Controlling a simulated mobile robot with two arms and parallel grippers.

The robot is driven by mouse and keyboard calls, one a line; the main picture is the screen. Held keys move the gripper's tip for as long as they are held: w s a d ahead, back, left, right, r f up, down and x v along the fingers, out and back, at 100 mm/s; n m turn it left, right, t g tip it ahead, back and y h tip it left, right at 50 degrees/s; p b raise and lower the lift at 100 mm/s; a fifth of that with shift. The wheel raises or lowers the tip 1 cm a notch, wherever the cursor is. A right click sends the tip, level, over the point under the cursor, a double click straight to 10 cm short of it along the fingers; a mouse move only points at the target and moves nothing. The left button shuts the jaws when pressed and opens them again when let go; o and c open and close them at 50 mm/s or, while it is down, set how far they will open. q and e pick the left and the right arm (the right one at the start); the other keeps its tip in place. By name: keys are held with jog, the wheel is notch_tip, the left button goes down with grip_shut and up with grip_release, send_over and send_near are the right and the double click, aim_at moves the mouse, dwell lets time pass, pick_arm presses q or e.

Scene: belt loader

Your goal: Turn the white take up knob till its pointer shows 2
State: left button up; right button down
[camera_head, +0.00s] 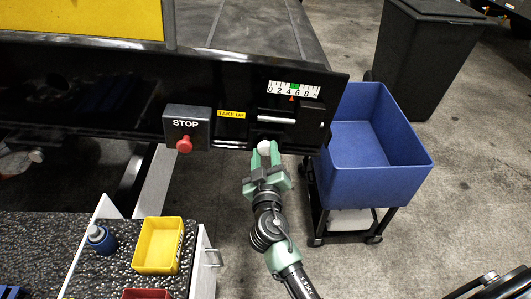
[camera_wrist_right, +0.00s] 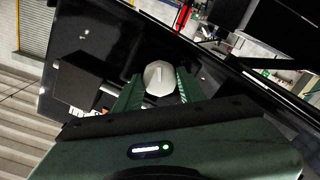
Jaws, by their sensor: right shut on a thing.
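The white take up knob (camera_head: 264,146) sits on the underside of the black machine panel, right of the TAKE UP label (camera_head: 231,114). It shows as a pale faceted knob (camera_wrist_right: 159,78) in the right wrist view. My right gripper (camera_head: 265,158) comes from below and is shut on the knob, with green fingers on either side of it. Above, a white scale (camera_head: 293,89) carries numbers from 0 upward and a green band. Its red pointer (camera_head: 292,98) stands between 4 and 6. My left gripper is not in view.
A red stop button (camera_head: 184,144) is on a grey box left of the knob. A blue bin (camera_head: 400,165) on a cart stands close to the right of my arm. A yellow tray (camera_head: 179,260) and a blue bottle (camera_head: 101,240) are at lower left.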

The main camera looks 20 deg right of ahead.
jog(key=shift+n, duration=0.4)
jog(key=shift+f+n, duration=0.1)
jog(key=shift+n, duration=0.9)
jog(key=n, duration=0.2)
jog(key=shift+n, duration=0.3)
jog(key=n, duration=0.2)
jog(key=shift+n, duration=0.4)
jog(key=n+p, duration=0.1)
jog(key=n, duration=0.3)
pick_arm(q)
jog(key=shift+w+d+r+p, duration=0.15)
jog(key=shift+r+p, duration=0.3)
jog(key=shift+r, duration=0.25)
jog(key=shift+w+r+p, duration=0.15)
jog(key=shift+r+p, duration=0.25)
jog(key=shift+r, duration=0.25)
pick_arm(e)
jog(key=shift+w+d+n, duration=0.1)
jog(key=shift+n, duration=2.7)
jog(key=shift+r, duration=0.2)
jog(key=c, duration=1)
grip_release()
jog(key=shift+o, duration=0.7)
jog(key=shift+f, duration=0.15)
